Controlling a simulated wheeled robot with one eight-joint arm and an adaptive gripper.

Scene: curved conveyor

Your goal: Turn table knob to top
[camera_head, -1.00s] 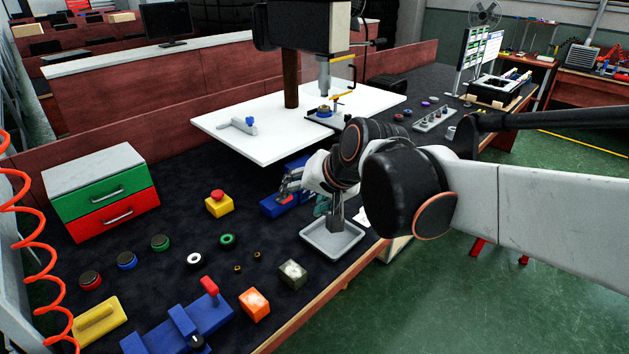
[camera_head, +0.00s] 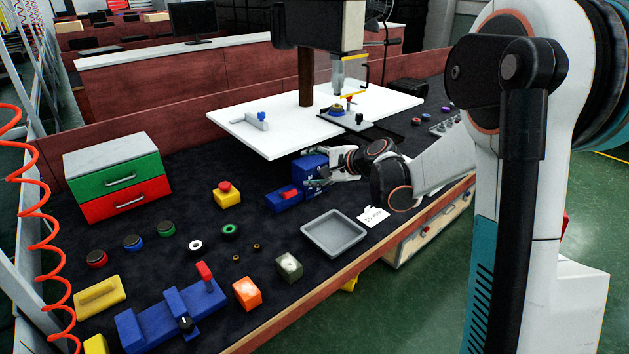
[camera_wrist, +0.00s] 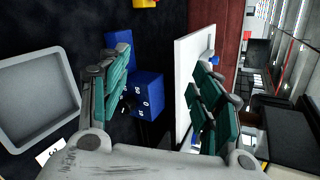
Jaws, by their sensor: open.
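A blue control box (camera_head: 312,166) stands on the dark table below the white tabletop (camera_head: 262,140). In the wrist view the blue box (camera_wrist: 147,90) shows white numbers on its face. A small dark part beside the numbers, possibly the knob, is mostly hidden behind my left finger, so its setting cannot be read. My gripper (camera_head: 318,182) is close to the right side of the box. In the wrist view my gripper (camera_wrist: 163,95) has its teal-padded fingers wide apart, with the box between them in the picture. I cannot tell whether a finger touches it.
A low blue base with a red switch (camera_head: 290,193) adjoins the box. A grey tray (camera_head: 333,234) and a white card (camera_head: 373,216) lie in front, near the wooden edge. A yellow block with a red button (camera_head: 227,194) stands left. The white tabletop overhangs behind the box.

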